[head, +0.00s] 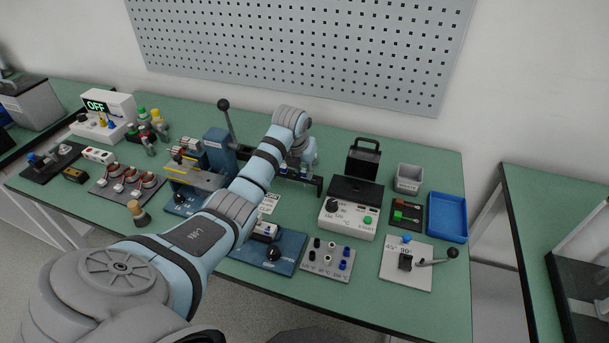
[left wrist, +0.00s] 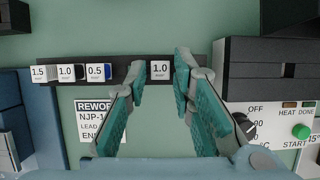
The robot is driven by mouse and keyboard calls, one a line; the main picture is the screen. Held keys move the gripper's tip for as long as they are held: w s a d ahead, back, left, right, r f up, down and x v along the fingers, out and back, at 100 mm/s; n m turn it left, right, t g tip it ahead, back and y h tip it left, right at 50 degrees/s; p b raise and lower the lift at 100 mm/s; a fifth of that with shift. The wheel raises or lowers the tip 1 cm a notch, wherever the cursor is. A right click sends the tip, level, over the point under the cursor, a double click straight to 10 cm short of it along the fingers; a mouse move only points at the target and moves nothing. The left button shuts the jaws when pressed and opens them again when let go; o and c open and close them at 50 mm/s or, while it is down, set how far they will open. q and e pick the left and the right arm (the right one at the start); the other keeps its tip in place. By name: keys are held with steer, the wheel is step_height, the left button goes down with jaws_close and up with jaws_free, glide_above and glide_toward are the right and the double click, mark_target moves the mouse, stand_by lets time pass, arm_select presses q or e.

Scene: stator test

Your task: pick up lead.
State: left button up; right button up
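My left gripper (left wrist: 160,70) is open in the left wrist view, with teal-padded fingers. Its tips lie either side of a white tag marked 1.0 (left wrist: 160,71) on a dark rack (left wrist: 140,72). Whether the tips touch anything there is unclear. Tags marked 1.5 (left wrist: 40,73), 1.0 (left wrist: 69,73) and 0.5 (left wrist: 98,72) sit to the left, with a bit of blue beside the 0.5. I cannot make out a lead as such. In the head view my left gripper (head: 301,160) is over the rack (head: 315,184), partly hidden by my arm. My right gripper does not show.
A white heater box (head: 347,220) with knob and green button stands right of the rack. A blue press (head: 218,148) is left. A grey bin (head: 408,178) and a blue tray (head: 447,217) are at right. A rework card (left wrist: 95,118) lies in front of the rack.

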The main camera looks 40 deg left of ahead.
arm_select(q)
jaws_close()
step_height(320, 180, up, 10)
steer(key=p, duration=0.1)
step_height(320, 180, up, 8)
steer(key=p, duration=0.7)
glide_above(304, 172)
steer(key=shift+s+r, duration=0.1)
steer(key=shift+b, duration=0.35)
